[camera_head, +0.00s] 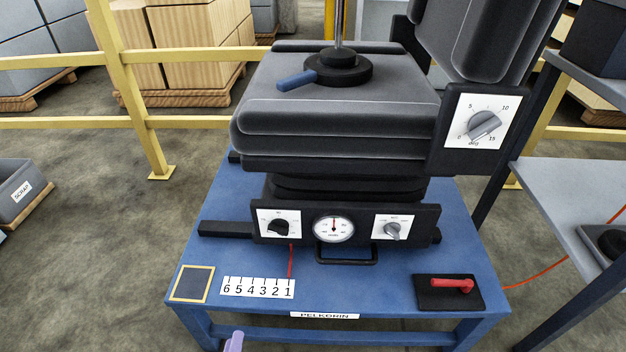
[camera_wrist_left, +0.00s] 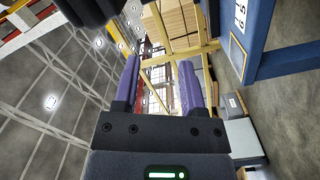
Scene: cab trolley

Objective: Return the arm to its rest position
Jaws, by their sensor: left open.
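My left gripper (camera_wrist_left: 158,65) shows in the left wrist view with its two purple fingers spread apart and nothing between them. In the head view only a small purple tip of my left gripper (camera_head: 235,342) shows at the bottom edge, just in front of the blue trolley (camera_head: 340,285). It looks apart from the trolley, and the rest of that arm is out of the picture. In the left wrist view the trolley (camera_wrist_left: 285,60) is at the right, to the side of the fingers. My right gripper is in neither view.
A dark grey cab seat (camera_head: 340,110) with a knob panel stands on the trolley. A red-handled lever (camera_head: 452,286) is at its front right corner. A grey shelf (camera_head: 575,195) stands at the right, a yellow railing (camera_head: 130,80) behind. Open floor (camera_head: 90,260) lies left.

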